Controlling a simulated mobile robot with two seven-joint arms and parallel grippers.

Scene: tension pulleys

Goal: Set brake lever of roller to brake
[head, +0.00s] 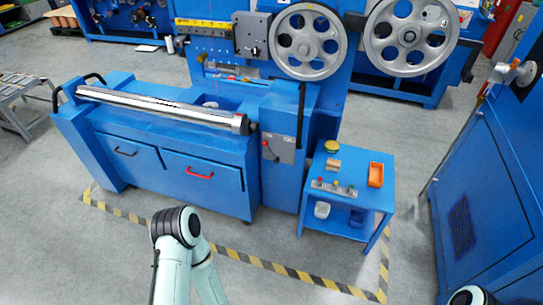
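The metal roller (160,106) lies along the top of the blue machine cabinet (215,145) at the left. To the right of its end, a grey plate (285,148) is on the front of the machine. A small dark lever with a red knob (265,143) is on this plate, its knob at the upper left and its other end slanting down to the right. Any brake marking is too small to read. My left arm (176,250) rises at the bottom, with only links showing. A dark joint of my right arm (470,296) shows at the bottom right. Both grippers are out of view.
A small blue table (340,207) with an orange tray (376,174) and small parts stands right of the lever. Large grey wheels (308,41) are above. A blue cabinet (490,200) stands at the right. Yellow-black floor tape (240,257) runs in front of the machine; the floor there is clear.

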